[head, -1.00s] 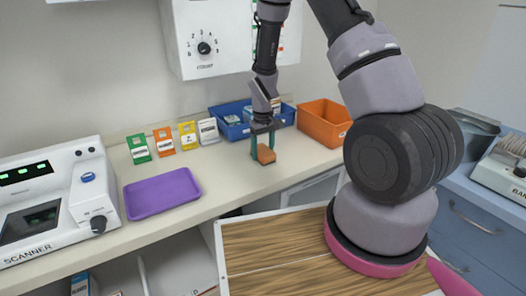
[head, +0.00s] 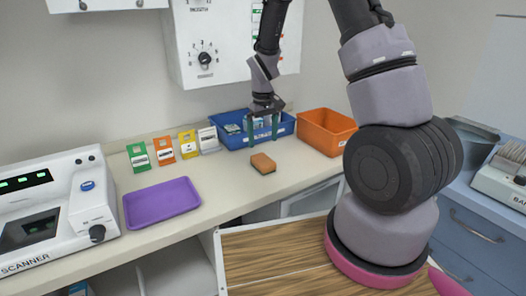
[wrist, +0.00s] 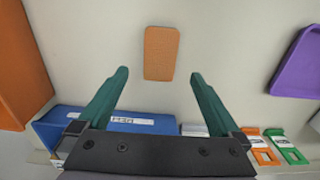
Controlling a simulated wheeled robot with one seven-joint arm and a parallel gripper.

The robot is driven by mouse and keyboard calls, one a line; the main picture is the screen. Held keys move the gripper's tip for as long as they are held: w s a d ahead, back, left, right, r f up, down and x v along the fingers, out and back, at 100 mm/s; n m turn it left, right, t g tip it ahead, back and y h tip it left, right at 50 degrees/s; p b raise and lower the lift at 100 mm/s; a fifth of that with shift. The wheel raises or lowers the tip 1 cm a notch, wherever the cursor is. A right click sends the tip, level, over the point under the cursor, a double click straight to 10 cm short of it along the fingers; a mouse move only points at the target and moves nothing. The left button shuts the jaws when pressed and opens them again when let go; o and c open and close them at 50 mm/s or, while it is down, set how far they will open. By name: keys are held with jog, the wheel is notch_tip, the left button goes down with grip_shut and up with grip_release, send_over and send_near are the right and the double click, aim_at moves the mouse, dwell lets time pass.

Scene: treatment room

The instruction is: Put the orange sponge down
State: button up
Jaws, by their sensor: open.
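The orange sponge (head: 263,163) lies flat on the counter, in front of the blue bin. In the wrist view the sponge (wrist: 161,53) lies on the pale counter beyond my fingertips, clear of both. My gripper (head: 263,143) is open and empty, raised above and behind the sponge, in front of the blue bin. In the wrist view its two green fingers (wrist: 160,72) stand wide apart with nothing between them.
The blue bin (head: 287,127) and the orange bin (head: 327,127) stand at the back of the counter (head: 225,182). A purple tray (head: 161,202) lies to the left, beside the scanner (head: 55,215). Several coloured card stands line the wall. The counter around the sponge is clear.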

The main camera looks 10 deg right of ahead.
jog(key=s+d+r+m+t+y, duration=0.1)
jog(key=s+d+r+m+t, duration=0.15)
jog(key=r, duration=0.75)
jog(key=s+d+r+m+t, duration=0.1)
jog(key=s+r, duration=0.3)
jog(key=r, duration=0.7)
jog(key=s+d+r+m+t, duration=0.1)
jog(key=s+r+m+t, duration=0.1)
jog(key=s+r, duration=0.3)
jog(key=s+d+r+m+t+y, duration=0.1)
jog(key=s+r+m, duration=0.1)
jog(key=s+r, duration=0.4)
jog(key=s, duration=0.5)
jog(key=shift+d+t, duration=0.15)
jog(key=shift+t, duration=0.2)
jog(key=shift+w, duration=0.15)
